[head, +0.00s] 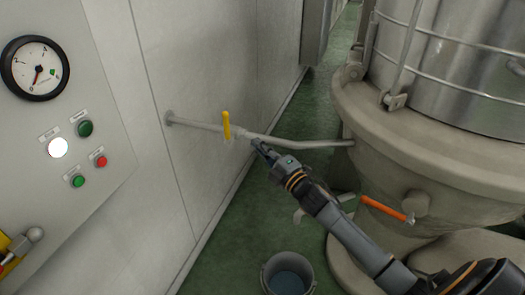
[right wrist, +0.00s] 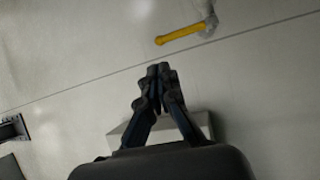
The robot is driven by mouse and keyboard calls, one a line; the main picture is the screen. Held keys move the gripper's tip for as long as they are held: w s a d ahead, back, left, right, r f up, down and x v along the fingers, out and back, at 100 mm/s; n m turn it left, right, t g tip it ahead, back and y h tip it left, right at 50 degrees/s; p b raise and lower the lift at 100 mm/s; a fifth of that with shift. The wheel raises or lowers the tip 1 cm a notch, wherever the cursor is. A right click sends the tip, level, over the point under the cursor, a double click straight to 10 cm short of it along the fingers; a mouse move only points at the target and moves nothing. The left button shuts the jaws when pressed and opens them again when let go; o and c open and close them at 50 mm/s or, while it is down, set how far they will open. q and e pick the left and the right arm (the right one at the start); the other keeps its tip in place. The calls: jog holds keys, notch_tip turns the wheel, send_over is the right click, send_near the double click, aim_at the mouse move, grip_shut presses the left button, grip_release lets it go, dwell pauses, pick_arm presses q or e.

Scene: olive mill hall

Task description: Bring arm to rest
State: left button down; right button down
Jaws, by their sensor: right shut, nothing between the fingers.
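My right arm comes in from the lower right of the head view. Its gripper (head: 258,144) is at the wall pipe (head: 300,144), just right of a yellow valve handle (head: 226,125) that stands upright. In the right wrist view the two dark fingers (right wrist: 160,82) meet at their tips, with nothing between them. The yellow handle (right wrist: 180,35) shows beyond the fingertips there, apart from them. Whether the gripper touches the pipe cannot be told. My left gripper is not in view.
A large vessel (head: 440,160) stands at right, with an orange-handled lever (head: 385,208) on its side. A grey bucket (head: 287,262) stands on the green floor below my arm. A control panel (head: 100,130) with a gauge (head: 35,68) and buttons is at left.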

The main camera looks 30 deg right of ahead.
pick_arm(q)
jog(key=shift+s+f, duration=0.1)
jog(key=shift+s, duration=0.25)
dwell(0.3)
